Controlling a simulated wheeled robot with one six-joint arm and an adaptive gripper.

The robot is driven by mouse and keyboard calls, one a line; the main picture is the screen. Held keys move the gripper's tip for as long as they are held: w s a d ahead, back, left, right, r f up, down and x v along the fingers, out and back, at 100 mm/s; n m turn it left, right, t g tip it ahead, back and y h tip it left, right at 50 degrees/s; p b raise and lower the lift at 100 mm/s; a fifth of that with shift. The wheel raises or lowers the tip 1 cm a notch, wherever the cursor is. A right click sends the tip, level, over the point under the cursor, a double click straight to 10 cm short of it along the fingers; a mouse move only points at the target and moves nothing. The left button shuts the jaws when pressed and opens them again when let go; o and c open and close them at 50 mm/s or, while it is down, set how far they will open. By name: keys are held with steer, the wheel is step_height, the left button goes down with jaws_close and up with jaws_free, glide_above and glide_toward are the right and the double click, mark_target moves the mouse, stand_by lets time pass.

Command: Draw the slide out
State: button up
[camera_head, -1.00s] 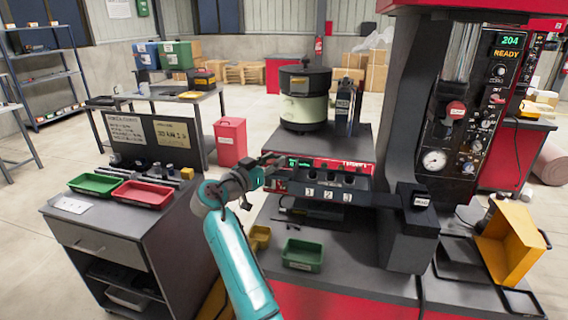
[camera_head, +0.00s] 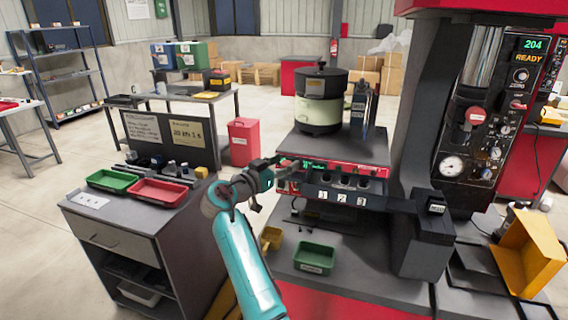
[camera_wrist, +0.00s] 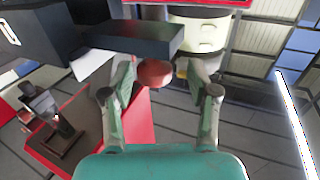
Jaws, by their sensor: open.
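The slide is a dark bar (camera_head: 345,198) marked 1, 2 and 3, below the red panel with a green display on the feeder machine. My gripper (camera_head: 282,172) is at the bar's left end in the head view. In the wrist view my gripper (camera_wrist: 160,82) is open, with a finger on either side of a round red knob (camera_wrist: 155,73). The knob lies below a dark block (camera_wrist: 130,38). I cannot tell whether the fingers touch the knob. The gripper and arm hide the bar's left end in the head view.
The bowl feeder (camera_head: 320,100) stands on top of the machine. A cabinet (camera_head: 118,242) with green and red trays stands left of my arm. A red bin (camera_head: 243,141) stands behind.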

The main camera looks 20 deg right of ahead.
steer(key=v, duration=1.1)
steer(key=shift+a, duration=0.15)
steer(key=shift+s, duration=0.1)
steer(key=s+d+f+n+t+y, duration=0.1)
steer(key=s+d+f+n+y, duration=0.2)
steer(key=f, duration=0.7)
steer(key=s+d+f+n+t+y, duration=0.15)
steer(key=s+f+n, duration=0.3)
steer(key=f, duration=0.65)
steer(key=s+d+f+n+t+y, duration=0.15)
steer(key=s+f+y, duration=0.3)
steer(key=f, duration=0.55)
steer(key=s+f+n+y, duration=0.25)
steer(key=s+f, duration=0.45)
steer(key=s, duration=0.4)
steer(key=s+n+y, duration=0.2)
steer(key=s+y, duration=0.1)
steer(key=s, duration=1.8)
steer(key=s+d+r+m, duration=0.1)
steer(key=s+r+m, duration=0.1)
steer(key=s+r, duration=1.1)
steer(key=s, duration=0.3)
steer(key=shift+d+t, duration=0.3)
steer(key=shift+t, duration=0.1)
